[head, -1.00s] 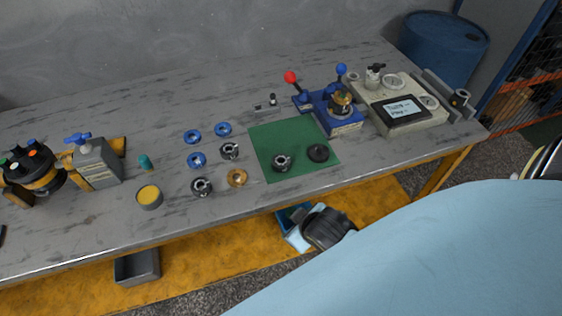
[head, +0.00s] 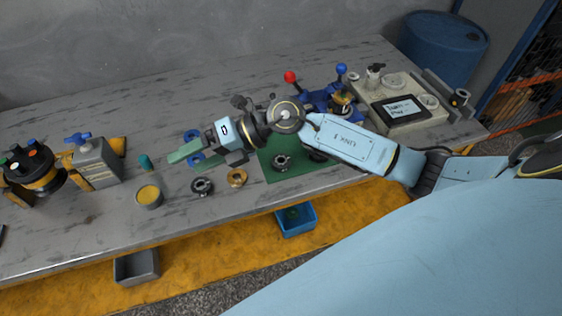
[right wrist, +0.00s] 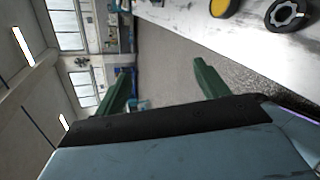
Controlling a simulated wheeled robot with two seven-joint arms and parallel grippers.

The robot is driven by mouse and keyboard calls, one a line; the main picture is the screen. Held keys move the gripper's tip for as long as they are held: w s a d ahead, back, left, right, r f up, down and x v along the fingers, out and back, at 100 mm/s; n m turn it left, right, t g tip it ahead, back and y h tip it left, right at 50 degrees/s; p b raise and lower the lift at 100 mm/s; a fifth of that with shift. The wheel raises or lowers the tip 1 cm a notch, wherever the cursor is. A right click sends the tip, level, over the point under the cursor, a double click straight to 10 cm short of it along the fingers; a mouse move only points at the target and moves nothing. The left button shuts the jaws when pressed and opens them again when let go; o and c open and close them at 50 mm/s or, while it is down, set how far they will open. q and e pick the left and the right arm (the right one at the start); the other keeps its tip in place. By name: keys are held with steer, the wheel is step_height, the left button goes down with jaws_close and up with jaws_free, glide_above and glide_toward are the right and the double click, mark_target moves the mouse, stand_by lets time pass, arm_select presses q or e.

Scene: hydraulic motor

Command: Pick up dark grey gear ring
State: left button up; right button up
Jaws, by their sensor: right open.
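A dark grey gear ring (head: 202,187) lies on the table left of the brass ring; a dark toothed ring (right wrist: 287,15) also shows at the top right of the right wrist view. A second dark grey ring (head: 282,162) lies on the green mat (head: 288,177). A black disc (head: 318,156) on the mat is mostly hidden by my right arm. My right gripper (head: 188,157) is open and empty, above the table beyond the first gear ring, with its green fingers pointing left. Its spread fingers also show in the right wrist view (right wrist: 162,88). My left gripper is out of view.
A brass ring (head: 237,178) and blue rings (head: 192,135) lie close by, partly covered by my gripper. A yellow-topped cup (head: 149,196) and a grey block with a blue valve (head: 96,162) stand to the left. A blue bin (head: 296,220) sits below the table edge.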

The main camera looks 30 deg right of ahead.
steer(key=w+d+f+n+g+h, duration=0.1)
steer(key=d+f+n+g+h, duration=0.1)
steer(key=d+f+h, duration=0.5)
steer(key=h, duration=0.6)
glide_above(282, 157)
steer(key=s+a, duration=0.1)
steer(key=s, duration=0.1)
steer(key=shift+m+g, duration=0.3)
steer(key=shift+m, duration=0.1)
step_height(282, 157, down, 6)
steer(key=shift+w+a+f, duration=0.15)
steer(key=shift+f, duration=0.1)
steer(key=f, duration=0.5)
steer(key=shift+w+d+f, duration=0.2)
steer(key=shift+w+f, duration=0.1)
steer(key=shift+w, duration=0.05)
steer(key=c, duration=1.3)
step_height(282, 157, up, 10)
